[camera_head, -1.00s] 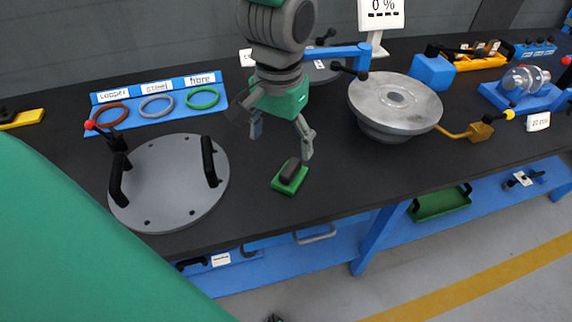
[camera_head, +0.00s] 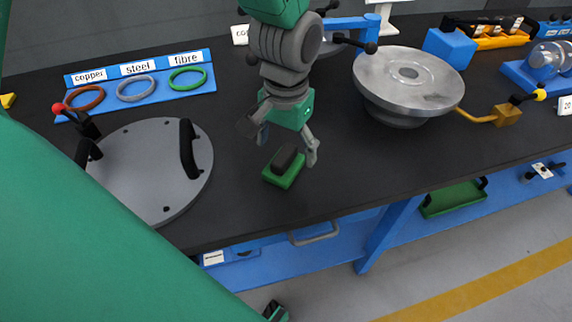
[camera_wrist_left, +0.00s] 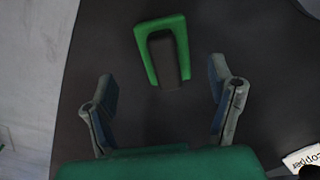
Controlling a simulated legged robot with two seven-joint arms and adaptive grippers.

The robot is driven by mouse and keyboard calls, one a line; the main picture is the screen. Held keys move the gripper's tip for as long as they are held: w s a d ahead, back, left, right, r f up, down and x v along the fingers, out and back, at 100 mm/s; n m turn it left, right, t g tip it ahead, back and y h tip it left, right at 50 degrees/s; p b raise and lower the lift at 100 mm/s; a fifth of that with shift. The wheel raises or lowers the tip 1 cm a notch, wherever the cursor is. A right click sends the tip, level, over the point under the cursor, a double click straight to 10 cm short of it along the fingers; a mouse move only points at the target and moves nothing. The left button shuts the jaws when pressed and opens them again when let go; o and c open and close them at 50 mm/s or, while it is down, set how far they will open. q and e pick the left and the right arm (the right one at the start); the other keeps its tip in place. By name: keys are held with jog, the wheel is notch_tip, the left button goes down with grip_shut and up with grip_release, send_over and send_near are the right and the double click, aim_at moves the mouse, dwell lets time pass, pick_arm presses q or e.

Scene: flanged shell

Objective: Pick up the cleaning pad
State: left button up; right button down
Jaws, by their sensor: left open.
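My left gripper (camera_head: 283,146) is open and empty, pointing down just above and behind the pad. In the left wrist view my gripper's fingers (camera_wrist_left: 163,92) stand wide apart, and the pad lies ahead of the gap, not touching either finger. At the bottom edge of the head view a small green and dark piece (camera_head: 275,312) shows; I cannot tell whether it is my right gripper.
A grey round cover with black handles (camera_head: 150,170) lies left of the pad. A metal flanged shell (camera_head: 408,85) stands at right. A blue rack with copper, steel and fibre rings (camera_head: 140,90) is at back left. Bare bench surrounds the pad; the front edge is close.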

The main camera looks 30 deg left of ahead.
aim_at(283, 153)
pick_arm(q)
jog(key=shift+d+f, duration=0.1)
jog(key=shift+f, duration=0.5)
jog(key=f, duration=0.2)
jog(key=a+f+b, duration=0.1)
jog(key=f, duration=0.1)
jog(key=shift+w+a, duration=0.15)
jog(key=shift+w, duration=0.05)
jog(key=shift+a+f+b, duration=0.2)
jog(key=shift+f+b, duration=0.1)
jog(key=shift+f, duration=0.05)
jog(key=shift+d+r, duration=0.15)
jog(key=shift+d, duration=0.2)
jog(key=shift+c, duration=0.4)
jog(key=shift+d, duration=0.4)
jog(key=c, duration=1.4)
jog(key=shift+o, duration=0.2)
jog(key=shift+a, duration=0.3)
jog(key=shift+a+r, duration=0.15)
jog(key=shift+r, duration=0.05)
jog(key=r+p, duration=0.1)
jog(key=r, duration=0.2)
jog(key=r+p, duration=0.1)
jog(key=r, duration=0.5)
jog(key=shift+d+r+p, duration=0.3)
jog(key=shift+r+p, duration=0.05)
jog(key=shift+p, duration=0.05)
jog(key=shift+a, duration=0.2)
